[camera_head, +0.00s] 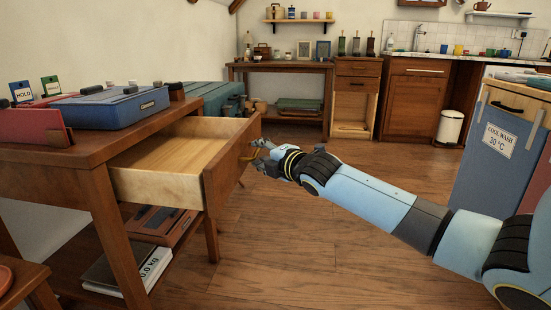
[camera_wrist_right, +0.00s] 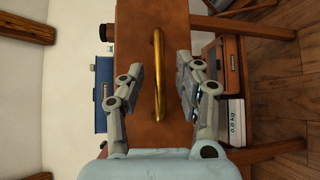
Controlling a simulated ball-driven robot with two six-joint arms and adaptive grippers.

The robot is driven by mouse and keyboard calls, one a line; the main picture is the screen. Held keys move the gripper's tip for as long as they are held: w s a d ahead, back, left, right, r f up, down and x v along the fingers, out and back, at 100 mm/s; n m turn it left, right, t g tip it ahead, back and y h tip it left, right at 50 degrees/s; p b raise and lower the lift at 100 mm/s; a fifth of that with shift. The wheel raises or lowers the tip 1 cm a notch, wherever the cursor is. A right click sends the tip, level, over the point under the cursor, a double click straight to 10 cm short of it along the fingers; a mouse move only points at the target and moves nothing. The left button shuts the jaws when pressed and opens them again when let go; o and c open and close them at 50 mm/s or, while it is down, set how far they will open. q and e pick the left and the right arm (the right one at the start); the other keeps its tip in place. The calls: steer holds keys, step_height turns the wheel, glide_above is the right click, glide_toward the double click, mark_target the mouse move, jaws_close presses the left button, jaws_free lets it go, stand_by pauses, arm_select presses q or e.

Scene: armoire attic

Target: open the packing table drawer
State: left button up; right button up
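The packing table (camera_head: 80,150) stands at the left in the head view. Its wooden drawer (camera_head: 155,182) is pulled well out, with its pale, empty-looking inside showing. The drawer's brown front carries a curved brass handle (camera_wrist_right: 157,72), which also shows in the head view (camera_head: 247,157). My right gripper (camera_head: 261,153) is at the handle. In the right wrist view its two fingers (camera_wrist_right: 160,82) stand apart, one on each side of the handle, with gaps between them and the brass. My left gripper is not in view.
A blue case (camera_head: 105,108) and a red box (camera_head: 32,127) sit on the tabletop. A lower shelf holds boxes and a scale-like item (camera_head: 128,270). A blue-fronted cabinet (camera_head: 490,150) stands at the right. The wooden floor (camera_head: 300,240) in the middle is clear.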

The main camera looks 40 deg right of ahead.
steer(key=s+r, duration=0.1)
steer(key=s, duration=0.8)
steer(key=shift+s+a+r, duration=0.3)
steer(key=shift+s+a, duration=0.05)
steer(key=shift+a, duration=0.05)
steer(key=s+a+f+m+g, duration=0.3)
steer(key=s+f+m+g, duration=0.15)
steer(key=s+f, duration=0.45)
steer(key=s+a+f+m+g+h, duration=0.1)
steer(key=s+a+f+m+g, duration=0.3)
steer(key=s+f, duration=0.55)
steer(key=s+a+f+m+g, duration=0.25)
steer(key=s+f+m, duration=0.25)
steer(key=s+f, duration=0.4)
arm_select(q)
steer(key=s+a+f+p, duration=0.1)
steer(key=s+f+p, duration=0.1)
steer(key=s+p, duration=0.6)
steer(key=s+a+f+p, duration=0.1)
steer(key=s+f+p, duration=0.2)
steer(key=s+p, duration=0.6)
arm_select(e)
steer(key=s+f+m+g, duration=0.2)
steer(key=s+f, duration=0.1)
steer(key=s, duration=1)
steer(key=s+a+f+m+g+y, duration=0.1)
steer(key=s+f+m+g, duration=0.2)
steer(key=s, duration=1)
steer(key=shift+a+f, duration=0.15)
steer(key=shift+f, duration=0.35)
